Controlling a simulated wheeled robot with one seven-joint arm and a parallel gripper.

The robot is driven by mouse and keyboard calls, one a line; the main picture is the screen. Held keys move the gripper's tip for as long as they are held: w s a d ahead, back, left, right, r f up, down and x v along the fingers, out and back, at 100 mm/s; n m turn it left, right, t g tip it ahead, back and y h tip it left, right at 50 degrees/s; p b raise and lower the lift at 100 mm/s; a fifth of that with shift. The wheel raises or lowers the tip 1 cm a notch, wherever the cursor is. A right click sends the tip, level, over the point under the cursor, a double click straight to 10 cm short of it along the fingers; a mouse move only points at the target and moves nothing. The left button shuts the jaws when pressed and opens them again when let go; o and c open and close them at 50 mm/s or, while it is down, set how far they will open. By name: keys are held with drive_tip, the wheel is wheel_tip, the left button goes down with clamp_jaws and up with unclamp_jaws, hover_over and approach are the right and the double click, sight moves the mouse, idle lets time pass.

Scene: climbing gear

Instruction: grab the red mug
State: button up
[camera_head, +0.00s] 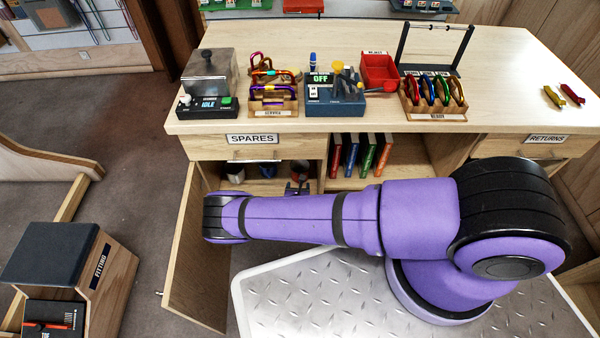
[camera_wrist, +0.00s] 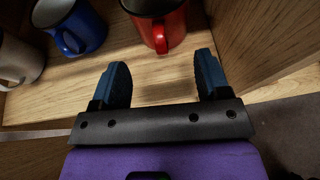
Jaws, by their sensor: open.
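The red mug (camera_wrist: 176,22) stands upright on the cupboard shelf at the top middle of the wrist view, its handle pointing towards my gripper. My gripper (camera_wrist: 160,66) is open and empty, its two dark blue fingers spread on either side of the handle's line. The mug is just beyond the fingertips, apart from them as far as I can see. In the head view my gripper (camera_head: 298,188) is at the cupboard opening, and the red mug (camera_head: 300,168) is partly hidden behind it.
A blue mug (camera_wrist: 78,28) stands left of the red one, and a white mug (camera_wrist: 18,62) farther left. A wooden cupboard wall (camera_wrist: 250,40) rises close on the right. The open cupboard door (camera_head: 200,255) sticks out at the left. Several books (camera_head: 360,155) stand in the neighbouring compartment.

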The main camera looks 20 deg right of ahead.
drive_tip(key=x, duration=0.2)
drive_tip(key=r+x, duration=0.1)
drive_tip(key=x, duration=0.1)
drive_tip(key=shift+w+d, duration=0.15)
drive_tip(key=shift+w+d+f, duration=0.15)
drive_tip(key=shift+w+f, duration=0.15)
drive_tip(key=shift+w, duration=0.25)
drive_tip(key=shift+c, duration=0.4)
clamp_jaws()
